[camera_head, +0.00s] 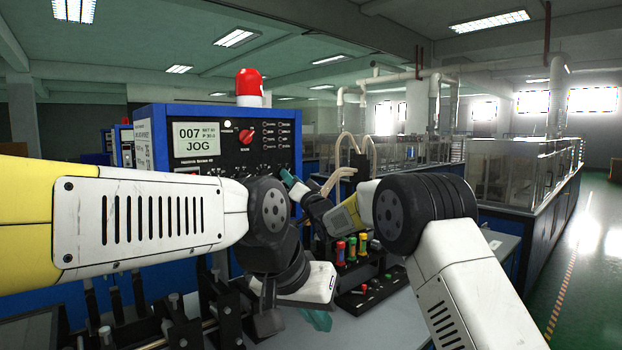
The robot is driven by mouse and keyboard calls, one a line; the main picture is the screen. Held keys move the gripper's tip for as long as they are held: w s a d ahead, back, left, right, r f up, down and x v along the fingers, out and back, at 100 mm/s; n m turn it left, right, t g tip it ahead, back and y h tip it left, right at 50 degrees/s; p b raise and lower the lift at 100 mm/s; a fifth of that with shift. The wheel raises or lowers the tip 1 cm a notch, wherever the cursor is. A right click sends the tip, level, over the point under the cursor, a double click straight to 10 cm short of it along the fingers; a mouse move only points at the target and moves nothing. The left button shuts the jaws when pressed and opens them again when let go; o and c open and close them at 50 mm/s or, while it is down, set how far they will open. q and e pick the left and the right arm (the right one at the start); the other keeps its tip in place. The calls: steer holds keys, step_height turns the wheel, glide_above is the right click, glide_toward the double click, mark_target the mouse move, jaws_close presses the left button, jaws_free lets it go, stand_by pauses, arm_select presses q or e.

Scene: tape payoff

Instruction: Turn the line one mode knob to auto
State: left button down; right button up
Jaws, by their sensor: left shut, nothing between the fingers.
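A blue control cabinet (222,111) stands at centre left, its screen (197,139) reading "007" and "JOG". A red knob (247,136) is on its black panel right of the screen; the small label under it is too small to read. My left gripper (316,321) is low over the bench, shut and empty, partly hidden by its own wrist. My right gripper (289,178) has teal fingertips near the cabinet's lower right edge, below and right of the red knob and apart from it. Its finger gap cannot be made out.
A red beacon (249,88) tops the cabinet. Red, green and yellow handles (352,248) stand on a black block on the grey bench (375,318). Black fixtures (185,325) stand at lower left. My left arm covers the cabinet's lower front.

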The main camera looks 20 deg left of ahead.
steer(key=shift+w+a+r, duration=0.25)
steer(key=shift+w+a, duration=0.2)
steer(key=shift+a, duration=0.05)
jaws_close()
steer(key=shift+d+n, duration=0.1)
steer(key=shift+n, duration=0.3)
steer(key=n+g+y, duration=0.1)
steer(key=n+g, duration=0.1)
steer(key=n, duration=0.3)
steer(key=n+g+y, duration=0.2)
steer(key=n+g, duration=0.1)
steer(key=n, duration=0.3)
steer(key=n+g+y, duration=0.1)
steer(key=n+g, duration=0.1)
steer(key=n, duration=0.3)
steer(key=shift+w+d+r+y, duration=0.2)
steer(key=shift+w+d+y, duration=0.1)
steer(key=shift+w, duration=0.1)
steer(key=shift+n, duration=0.5)
